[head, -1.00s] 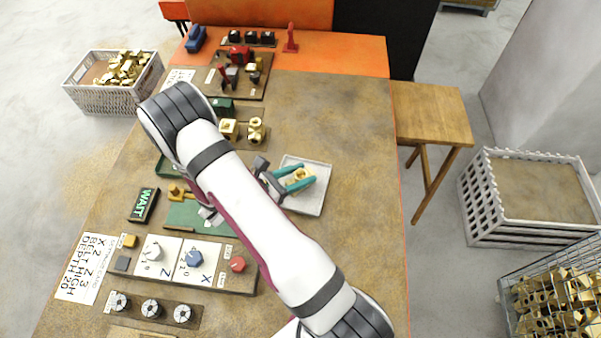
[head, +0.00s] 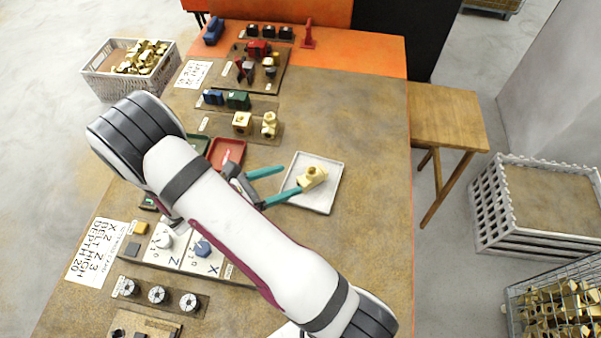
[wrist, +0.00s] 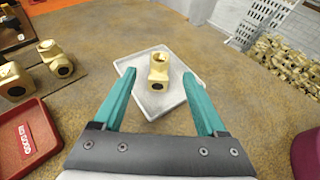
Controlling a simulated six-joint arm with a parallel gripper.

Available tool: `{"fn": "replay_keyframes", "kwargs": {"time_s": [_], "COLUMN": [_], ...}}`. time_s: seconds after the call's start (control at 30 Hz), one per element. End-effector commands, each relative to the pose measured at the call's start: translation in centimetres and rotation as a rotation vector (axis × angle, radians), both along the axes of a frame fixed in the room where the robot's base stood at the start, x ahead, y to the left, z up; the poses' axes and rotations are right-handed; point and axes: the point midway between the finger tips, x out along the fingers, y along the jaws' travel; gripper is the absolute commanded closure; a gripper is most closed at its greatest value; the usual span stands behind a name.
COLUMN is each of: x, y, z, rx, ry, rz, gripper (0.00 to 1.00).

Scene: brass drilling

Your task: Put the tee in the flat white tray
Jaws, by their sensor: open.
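The brass tee (head: 312,178) lies in the flat white tray (head: 325,200) on the bench, right of my arm. In the wrist view the tee (wrist: 158,72) rests on the tray (wrist: 135,62), its dark bore facing me. My gripper (head: 291,180) has teal fingers spread wide and empty. In the wrist view the gripper (wrist: 148,78) has its fingertips on either side of the tee's near end, apart from it. In the head view one fingertip appears close to the tee; I cannot tell the height gap.
A red tray (head: 228,152) marked "NO GOOD" lies left of the white tray. Two brass fittings (head: 256,123) stand on a board behind. Knob panels and a wooden block lie at the front left. The bench right of the tray is clear.

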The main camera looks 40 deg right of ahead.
Motion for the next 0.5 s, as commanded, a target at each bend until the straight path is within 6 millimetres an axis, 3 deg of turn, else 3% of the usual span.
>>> {"fn": "replay_keyframes", "kwargs": {"time_s": [0.13,0.3,0.37,0.5], "x": [0.1,-0.8,-2.3,-9.0], "y": [1.9,2.3,2.0,2.6], "z": [0.8,2.3,4.2,9.6], "rx": [0.0,0.029,0.079,0.276], "ry": [-0.003,-0.053,-0.145,-0.483], "rz": [0.001,-0.073,-0.199,-0.707], "gripper": [0.26,0.26,0.26,0.26]}}
